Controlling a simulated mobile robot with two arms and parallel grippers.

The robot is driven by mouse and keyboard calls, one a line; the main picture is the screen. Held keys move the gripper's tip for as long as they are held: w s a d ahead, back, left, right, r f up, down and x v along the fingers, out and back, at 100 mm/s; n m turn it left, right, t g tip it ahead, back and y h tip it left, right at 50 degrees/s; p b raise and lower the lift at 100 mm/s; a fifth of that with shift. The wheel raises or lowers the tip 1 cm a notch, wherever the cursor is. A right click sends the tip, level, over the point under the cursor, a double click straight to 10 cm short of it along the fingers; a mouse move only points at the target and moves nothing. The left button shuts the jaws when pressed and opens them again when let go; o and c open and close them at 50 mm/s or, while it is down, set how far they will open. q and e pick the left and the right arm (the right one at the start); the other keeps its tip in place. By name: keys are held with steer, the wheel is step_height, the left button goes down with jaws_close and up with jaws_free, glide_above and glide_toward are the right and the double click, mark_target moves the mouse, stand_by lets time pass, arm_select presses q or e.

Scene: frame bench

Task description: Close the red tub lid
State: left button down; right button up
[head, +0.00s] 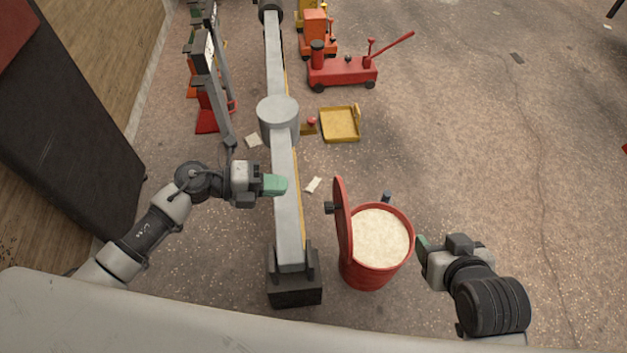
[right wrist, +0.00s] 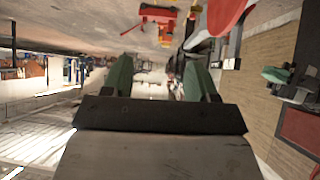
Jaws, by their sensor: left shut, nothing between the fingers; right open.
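The red tub (head: 372,275) stands on the floor right of the grey beam and is filled with pale granular stuff. Its red lid (head: 343,222) stands upright, open, at the tub's left edge. In the right wrist view part of a red round shape, probably the lid (right wrist: 228,14), shows at the top. My right gripper (head: 422,243) is just right of the tub's rim, apart from the lid; its green fingers (right wrist: 155,78) are open and empty in the right wrist view. My left gripper (head: 276,185) is shut and empty, over or beside the beam, left of the lid.
The long grey beam (head: 287,190) runs away from me on a dark foot (head: 294,289), left of the tub. A yellow tray (head: 341,125), a red jack (head: 342,72) and red stands (head: 212,112) are farther back. The floor at right is clear.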

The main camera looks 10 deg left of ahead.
arm_select(q)
steer(key=s+a+f+y+p, duration=0.1)
steer(key=a+f+y, duration=0.2)
steer(key=a+f, duration=0.15)
arm_select(e)
steer(key=s+d+f+g, duration=0.1)
steer(key=s+f+g, duration=0.15)
steer(key=s, duration=0.25)
arm_select(q)
steer(key=d+r+b+x, duration=0.1)
steer(key=b+x, duration=0.2)
steer(key=x, duration=1)
steer(key=shift+s+d+r+g, duration=0.15)
steer(key=shift+s+r+g, duration=0.15)
steer(key=shift+s+r, duration=0.05)
arm_select(e)
steer(key=w+a+r+t+y, duration=0.2)
steer(key=w+a+r+t, duration=0.1)
steer(key=w+r+t, duration=0.4)
steer(key=shift+w+a+r+t, duration=0.15)
steer(key=shift+w+r+t, duration=0.3)
steer(key=shift+t, duration=0.2)
steer(key=shift+s, duration=0.1)
